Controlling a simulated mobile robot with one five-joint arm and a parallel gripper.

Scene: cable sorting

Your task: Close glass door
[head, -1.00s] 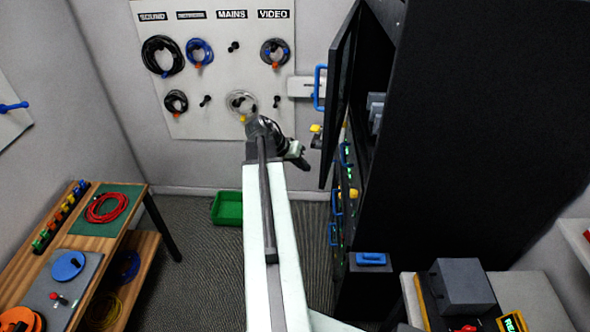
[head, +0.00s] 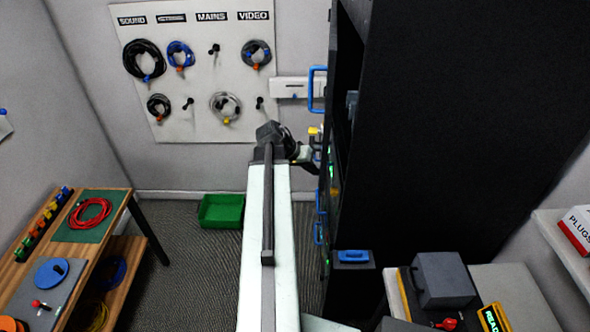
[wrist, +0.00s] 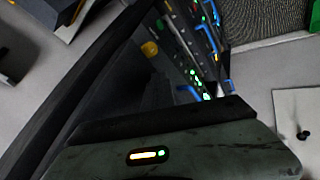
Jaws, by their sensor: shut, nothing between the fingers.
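The glass door (head: 341,62) is a dark framed panel with a blue handle (head: 312,90), on the left side of the tall black cabinet (head: 450,120). It stands ajar, seen nearly edge-on in the head view. In the wrist view the door's dark glass (wrist: 118,88) fills the middle, with green lights and blue handles beyond it. My gripper (head: 305,157) is shut and empty, just left of the door's lower part. I cannot tell whether it touches the door. In the wrist view part of my gripper crosses the bottom; its fingertips are not clear.
A white board (head: 190,75) with hung cables is on the back wall. A green bin (head: 221,210) sits on the floor left of my arm. A wooden bench (head: 30,255) stands at left, and a side table (head: 505,280) at lower right. Floor between bench and arm is open.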

